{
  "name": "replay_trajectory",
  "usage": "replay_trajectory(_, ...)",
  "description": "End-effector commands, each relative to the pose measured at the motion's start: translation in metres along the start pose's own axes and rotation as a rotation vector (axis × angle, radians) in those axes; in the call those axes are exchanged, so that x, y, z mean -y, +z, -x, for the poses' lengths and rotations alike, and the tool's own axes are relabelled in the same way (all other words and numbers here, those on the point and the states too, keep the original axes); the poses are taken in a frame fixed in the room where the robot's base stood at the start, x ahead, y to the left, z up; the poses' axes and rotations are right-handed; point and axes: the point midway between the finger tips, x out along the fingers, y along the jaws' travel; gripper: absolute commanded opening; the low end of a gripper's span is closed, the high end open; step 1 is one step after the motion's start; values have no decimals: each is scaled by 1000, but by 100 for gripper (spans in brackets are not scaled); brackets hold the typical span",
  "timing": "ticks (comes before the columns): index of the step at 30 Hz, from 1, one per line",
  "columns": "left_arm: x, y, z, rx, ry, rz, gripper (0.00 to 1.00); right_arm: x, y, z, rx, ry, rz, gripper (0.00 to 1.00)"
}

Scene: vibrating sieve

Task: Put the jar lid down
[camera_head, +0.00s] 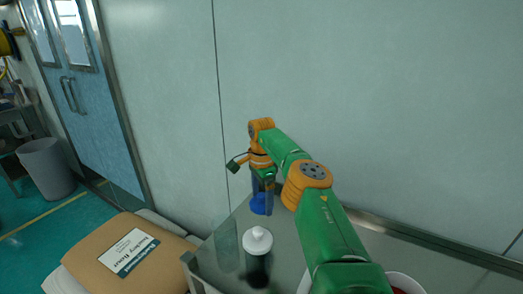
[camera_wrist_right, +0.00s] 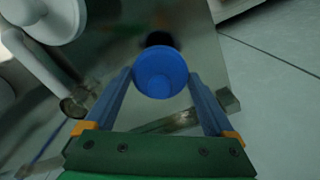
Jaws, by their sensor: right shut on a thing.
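The blue round jar lid (camera_head: 260,204) is at the far part of the grey table (camera_head: 225,236). My right gripper (camera_head: 263,194) points down and is shut on it. In the right wrist view the lid (camera_wrist_right: 160,74) sits between the two fingertips (camera_wrist_right: 160,82), with a dark patch just beyond it. I cannot tell whether the lid touches the tabletop. A jar with a white knobbed top and dark lower part (camera_head: 257,243) stands nearer, apart from the lid. My left gripper is out of view.
A wall (camera_head: 330,110) rises behind the table. A brown sack with a label (camera_head: 130,255) lies at lower left. A white-rimmed container with red contents (camera_head: 405,283) is at lower right, partly hidden by my arm. Bare tabletop shows around the white-topped jar.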

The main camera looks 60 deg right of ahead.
Motion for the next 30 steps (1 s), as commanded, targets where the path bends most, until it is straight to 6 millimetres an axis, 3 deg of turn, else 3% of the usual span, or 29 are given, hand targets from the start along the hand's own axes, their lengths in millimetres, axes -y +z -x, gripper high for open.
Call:
replay_trajectory(9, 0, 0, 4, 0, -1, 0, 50, -1, 1, -59, 0, 3, -2, 37)
replay_trajectory(20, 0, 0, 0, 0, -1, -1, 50, 0, 1, -66, 1, 0, -1, 37)
replay_trajectory(21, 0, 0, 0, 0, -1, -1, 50, 0, 1, -65, 1, 0, -1, 94)
replay_trajectory(22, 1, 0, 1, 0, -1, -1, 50, 0, 1, -65, 1, 0, -1, 100)
replay_trajectory(30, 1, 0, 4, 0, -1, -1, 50, 0, 2, -61, 2, 0, -1, 100)
